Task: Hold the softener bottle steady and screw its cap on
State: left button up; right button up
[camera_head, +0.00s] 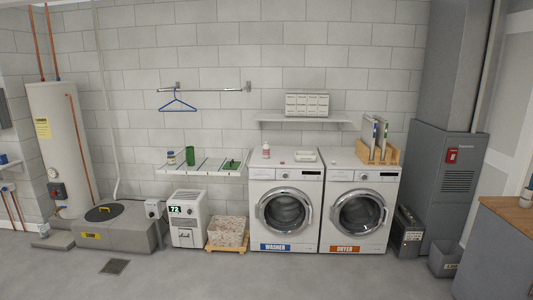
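A small pink and white bottle (265,152), which looks like the softener bottle, stands upright on top of the washer (258,174), toward its left side. It is too small to tell whether anything sits on its neck. A tiny reddish thing (282,162) lies on the washer top to the right of the bottle; it may be the cap, but I cannot tell. Neither of my grippers is in view, and nothing of mine touches the bottle.
A white tray (305,155) lies at the washer's right. The dryer (338,174) bears a wooden rack (391,156). A low shelf (177,171) with a green cup (190,155) is at left. The floor (300,278) in front is open.

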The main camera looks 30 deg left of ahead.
aim_at(265, 148)
jog(key=i+j+u, duration=0.25)
jog(key=i, duration=0.3)
jog(key=i+j+u, duration=0.25)
jog(key=i, duration=0.35)
jog(key=i+j+u, duration=0.2)
jog(key=i, duration=0.4)
jog(key=i+u, duration=0.25)
jog(key=i, duration=0.3)
jog(key=i+l+u, duration=0.25)
jog(key=i, duration=0.35)
jog(key=i+l+u, duration=0.25)
jog(key=i, duration=0.35)
jog(key=i+l+u, duration=0.25)
jog(key=i, duration=0.3)
jog(key=i+l+u, duration=0.2)
jog(key=i+l, duration=0.25)
jog(key=i, duration=0.1)
